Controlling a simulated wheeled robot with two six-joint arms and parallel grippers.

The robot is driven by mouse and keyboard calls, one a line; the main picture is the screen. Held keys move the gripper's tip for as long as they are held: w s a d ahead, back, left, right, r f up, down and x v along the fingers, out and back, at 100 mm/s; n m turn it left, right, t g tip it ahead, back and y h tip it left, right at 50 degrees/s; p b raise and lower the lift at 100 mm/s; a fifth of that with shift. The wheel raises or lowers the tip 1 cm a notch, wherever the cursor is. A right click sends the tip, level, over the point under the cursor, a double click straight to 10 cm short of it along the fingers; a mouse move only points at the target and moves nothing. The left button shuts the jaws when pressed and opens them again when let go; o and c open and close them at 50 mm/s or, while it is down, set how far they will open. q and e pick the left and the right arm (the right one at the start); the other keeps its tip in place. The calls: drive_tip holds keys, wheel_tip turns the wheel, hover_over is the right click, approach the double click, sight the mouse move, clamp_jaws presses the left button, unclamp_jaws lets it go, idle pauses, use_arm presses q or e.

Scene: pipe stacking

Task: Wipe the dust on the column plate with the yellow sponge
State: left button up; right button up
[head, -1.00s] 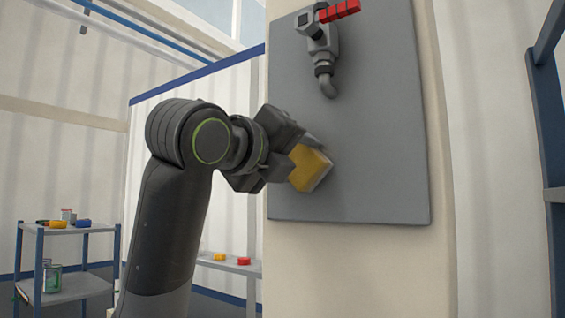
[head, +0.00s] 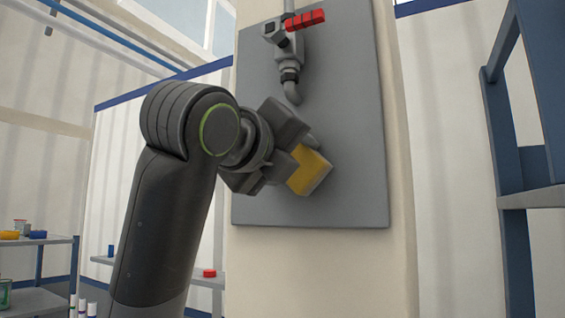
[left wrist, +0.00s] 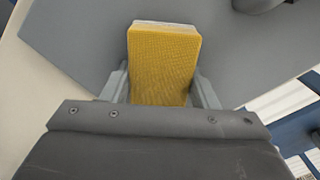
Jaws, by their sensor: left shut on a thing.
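The yellow sponge (head: 310,172) is held in my left gripper (head: 303,158), which is shut on it. In the left wrist view the sponge (left wrist: 163,62) sits between the two fingers, with a pale layer at its far end. The grey column plate (head: 350,130) is fixed to the cream column. The sponge is at the lower middle of the plate, in front of it; I cannot tell whether it touches. I cannot make out any dust on the plate. My right gripper is not in view.
A grey pipe tap (head: 289,50) with a red handle (head: 305,19) sticks out from the upper plate. A blue shelf frame (head: 510,150) stands at the right. A shelf with small items (head: 38,250) stands at the left. A red item (head: 209,273) lies on a low shelf behind my arm.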

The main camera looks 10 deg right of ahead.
sight(332, 160)
use_arm(q)
drive_tip(key=shift+s+d+b, duration=0.3)
drive_tip(key=shift+s+d, duration=0.35)
drive_tip(key=shift+d, duration=0.3)
drive_tip(key=shift+s+d+b, duration=0.25)
drive_tip(key=shift+s+d, duration=0.45)
drive_tip(key=shift+d, duration=0.25)
drive_tip(key=shift+s+d+b, duration=0.3)
drive_tip(key=shift+s+d, duration=0.35)
drive_tip(key=shift+d, duration=0.3)
drive_tip(key=shift+w+a, duration=0.1)
drive_tip(key=shift+a, duration=0.05)
drive_tip(key=shift+w+a, duration=0.5)
drive_tip(key=shift+a, duration=0.15)
drive_tip(key=shift+w+a, duration=0.55)
drive_tip(key=shift+a, duration=0.25)
drive_tip(key=shift+w+a, duration=0.55)
drive_tip(key=shift+a, duration=0.2)
drive_tip(key=shift+w+a, duration=0.55)
drive_tip(key=shift+a, duration=0.25)
drive_tip(key=w+a+p, duration=0.1)
drive_tip(key=w+a, duration=0.3)
drive_tip(key=a, duration=0.1)
drive_tip(key=shift+a, duration=0.35)
